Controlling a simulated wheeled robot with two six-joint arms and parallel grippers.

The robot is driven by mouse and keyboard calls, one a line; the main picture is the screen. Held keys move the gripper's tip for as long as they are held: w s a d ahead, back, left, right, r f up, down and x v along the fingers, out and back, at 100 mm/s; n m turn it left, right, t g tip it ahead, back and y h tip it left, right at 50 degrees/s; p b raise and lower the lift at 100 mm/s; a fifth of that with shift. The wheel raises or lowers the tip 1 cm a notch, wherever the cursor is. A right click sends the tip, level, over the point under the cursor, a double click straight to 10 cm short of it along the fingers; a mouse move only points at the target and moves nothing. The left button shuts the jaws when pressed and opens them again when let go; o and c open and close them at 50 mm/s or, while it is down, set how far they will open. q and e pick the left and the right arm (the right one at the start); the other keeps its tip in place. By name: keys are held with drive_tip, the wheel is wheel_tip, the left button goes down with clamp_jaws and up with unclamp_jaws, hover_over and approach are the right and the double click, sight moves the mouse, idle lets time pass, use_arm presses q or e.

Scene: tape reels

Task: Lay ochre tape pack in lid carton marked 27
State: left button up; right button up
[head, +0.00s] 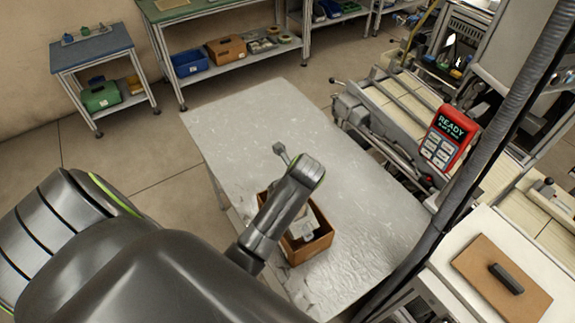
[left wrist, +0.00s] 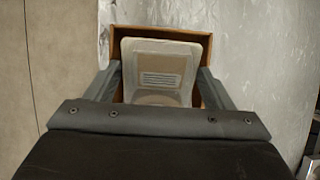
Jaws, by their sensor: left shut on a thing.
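An open brown carton (head: 322,240) stands on the pale, scuffed table, and I cannot read a number on it. My left gripper (left wrist: 160,78) is shut on a pale tan tape pack (left wrist: 158,58) with a lined label. The pack's whitish part shows in the head view (head: 301,226) within the carton's outline. In the left wrist view the carton's rim (left wrist: 128,31) shows around and behind the pack. I cannot tell whether the pack touches the carton's floor. My left arm hides part of the carton. My right gripper is not in view.
A red device reading READY (head: 446,137) stands by a roller conveyor on the right. A dark post with a hose (head: 490,140) crosses the right side. Shelves with bins (head: 189,62) stand at the back.

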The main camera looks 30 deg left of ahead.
use_arm(q)
wheel_tip(320, 180, down, 4)
drive_tip(key=shift+r+p, duration=0.1)
drive_tip(key=shift+p, duration=0.25)
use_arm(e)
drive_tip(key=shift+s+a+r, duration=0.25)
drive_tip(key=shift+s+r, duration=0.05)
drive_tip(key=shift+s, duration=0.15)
use_arm(q)
drive_tip(key=shift+f, duration=0.75)
drive_tip(key=o, duration=0.8)
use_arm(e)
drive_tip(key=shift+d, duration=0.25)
use_arm(q)
drive_tip(key=shift+r, duration=0.1)
